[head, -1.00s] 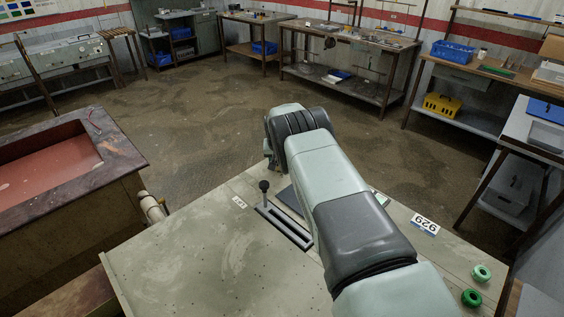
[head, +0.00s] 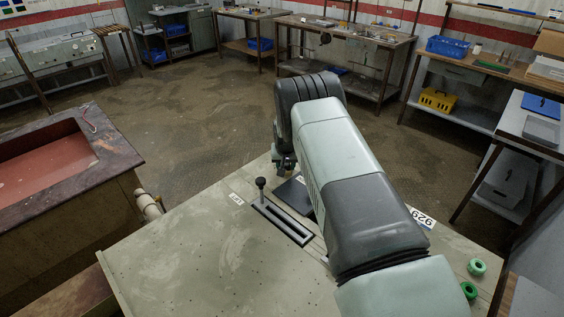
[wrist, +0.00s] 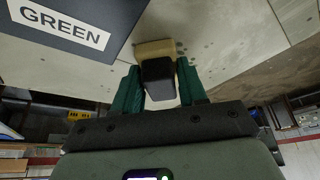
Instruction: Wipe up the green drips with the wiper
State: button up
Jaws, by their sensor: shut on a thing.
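The wiper (wrist: 158,82) has a black block handle and a tan pad (wrist: 154,48) at its far end. My gripper (wrist: 160,77) has green fingers on either side of the black handle and is shut on it. In the head view my gripper (head: 287,165) is small and partly hidden under my arm, near the bench's far edge. The pad is over or against the pale bench top; I cannot tell whether it touches. A dark panel with a white GREEN label (wrist: 60,25) lies beside it in the wrist view.
On the bench top (head: 200,255) stand a slotted lever plate (head: 283,220) with a black knob (head: 260,182), a dark flat panel (head: 296,195), a 926 label (head: 421,217) and two green ring-shaped things (head: 477,267). The bench's left part is clear.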

aim_at(273, 166)
jog(key=shift+s+d+f, duration=0.2)
jog(key=shift+s+d, duration=0.6)
jog(key=shift+s, duration=0.05)
jog(key=shift+s+a, duration=0.4)
jog(key=shift+a, duration=0.05)
jog(key=shift+w+a, duration=1.15)
jog(key=shift+a, duration=0.1)
jog(key=shift+w+a+r, duration=0.2)
jog(key=shift+w+a, duration=0.55)
jog(key=shift+w, duration=0.05)
jog(key=shift+w+a+r, duration=0.15)
jog(key=shift+w+a, duration=0.55)
jog(key=shift+w, duration=0.1)
jog(key=shift+f, duration=0.1)
jog(key=shift+s+d+f, duration=0.15)
jog(key=shift+s+d, duration=0.55)
jog(key=shift+d, duration=0.05)
jog(key=shift+s+d+f, duration=0.15)
jog(key=shift+s+d, duration=1.9)
jog(key=shift+s, duration=0.05)
